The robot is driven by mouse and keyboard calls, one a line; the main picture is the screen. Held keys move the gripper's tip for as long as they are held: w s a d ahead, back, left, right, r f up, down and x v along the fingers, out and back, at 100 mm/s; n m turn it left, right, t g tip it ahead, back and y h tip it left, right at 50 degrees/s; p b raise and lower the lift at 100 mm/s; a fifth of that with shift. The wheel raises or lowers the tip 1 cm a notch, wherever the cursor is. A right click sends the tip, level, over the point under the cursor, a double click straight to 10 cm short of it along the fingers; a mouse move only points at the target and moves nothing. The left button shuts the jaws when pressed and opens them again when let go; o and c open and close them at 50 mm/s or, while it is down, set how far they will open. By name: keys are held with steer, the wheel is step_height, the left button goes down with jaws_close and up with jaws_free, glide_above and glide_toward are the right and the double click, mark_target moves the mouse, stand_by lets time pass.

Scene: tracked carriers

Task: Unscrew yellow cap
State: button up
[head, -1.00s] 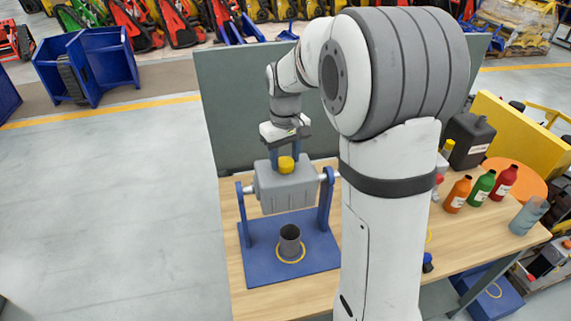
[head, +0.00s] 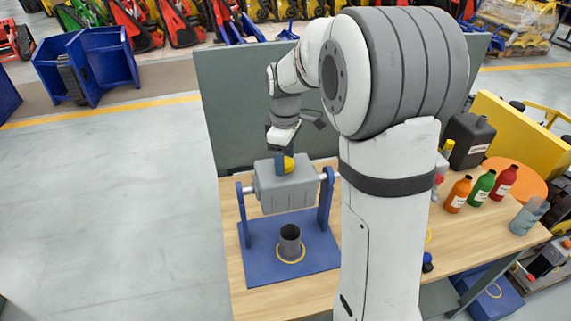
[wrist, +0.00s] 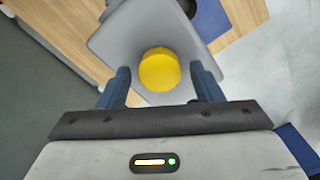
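The yellow cap (head: 289,166) sits on top of a grey box-shaped container (head: 286,192), which is held between the posts of a blue stand (head: 243,225). My gripper (head: 284,160) points down at the cap from above. In the wrist view, the cap (wrist: 160,70) lies between the two blue fingers of my gripper (wrist: 160,74), with a small gap on each side. The gripper is open and holds nothing. In the head view, a blue finger covers the left part of the cap.
A dark grey cup (head: 290,243) stands on the stand's blue base, below the container. Orange (head: 457,194), green (head: 481,187) and red (head: 504,182) bottles and a black canister (head: 467,140) stand at the table's right. A grey panel (head: 235,110) rises behind the table.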

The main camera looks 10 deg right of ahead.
steer(key=m, duration=1)
steer(key=shift+m, duration=0.4)
steer(key=m, duration=0.3)
steer(key=shift+m, duration=0.4)
steer(key=m, duration=0.3)
steer(key=shift+m, duration=0.3)
steer(key=m, duration=1.1)
